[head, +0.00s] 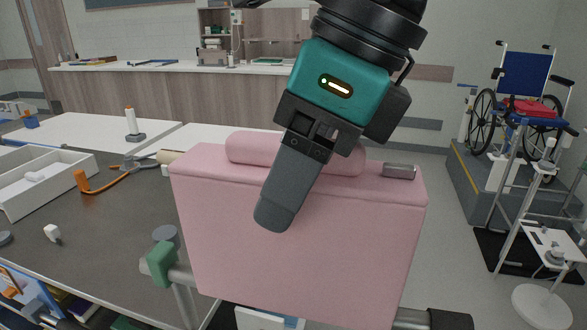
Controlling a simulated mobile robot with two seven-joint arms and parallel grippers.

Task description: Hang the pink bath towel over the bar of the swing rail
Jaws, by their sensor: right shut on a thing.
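The pink bath towel (320,235) is a thick folded slab with a rolled fold along its top, in the middle of the head view. My right gripper (280,195) comes down from above and is shut on the towel's upper part. One dark finger lies across the towel's near face; the other is hidden. A grey bar (181,274), which looks like the swing rail, shows at both sides of the towel's lower part, with a green clamp (160,263) at its left. The towel hides the bar's middle; I cannot tell whether it rests on it. My left gripper is not in view.
A dark table (115,225) at left holds a white tray (50,180), an orange-handled tool (97,188) and small items. A wheelchair (515,100) stands on a platform at right, near a white stand (540,245). Grey floor is open behind the towel's right side.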

